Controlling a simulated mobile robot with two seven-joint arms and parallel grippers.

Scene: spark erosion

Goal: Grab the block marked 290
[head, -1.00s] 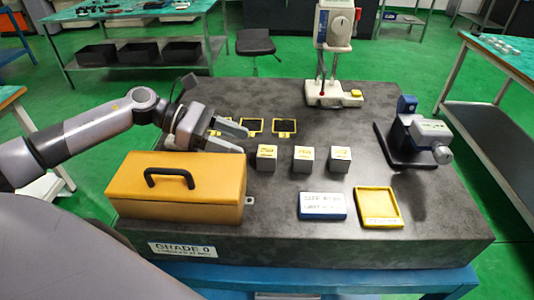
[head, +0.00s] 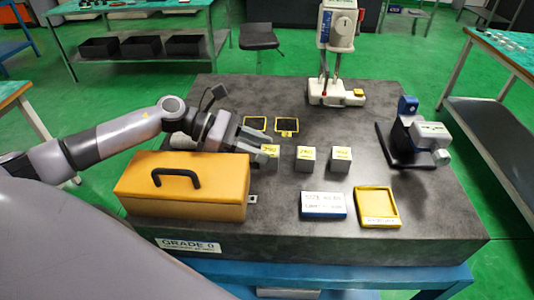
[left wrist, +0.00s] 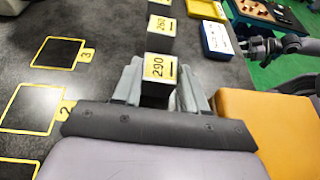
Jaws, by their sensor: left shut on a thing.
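The block marked 290 (left wrist: 156,70) is a small pale cube with a yellow label on top. It stands between the two grey fingers of my left gripper (left wrist: 158,92), which is shut on it. In the head view the same block (head: 271,158) is at the left end of a row of three cubes, at the fingertips of my left gripper (head: 262,149). It appears to be on the dark stone plate (head: 300,235). What looks like my right gripper (left wrist: 262,48) shows at the right of the left wrist view, its jaws unclear.
Two similar cubes, the middle one (head: 305,158) and the right one (head: 340,159), stand to the right. An orange toolbox (head: 183,192) lies in front of my left arm. A blue-edged box (head: 323,204), a yellow tray (head: 377,190) and instruments (head: 430,137) stand further right.

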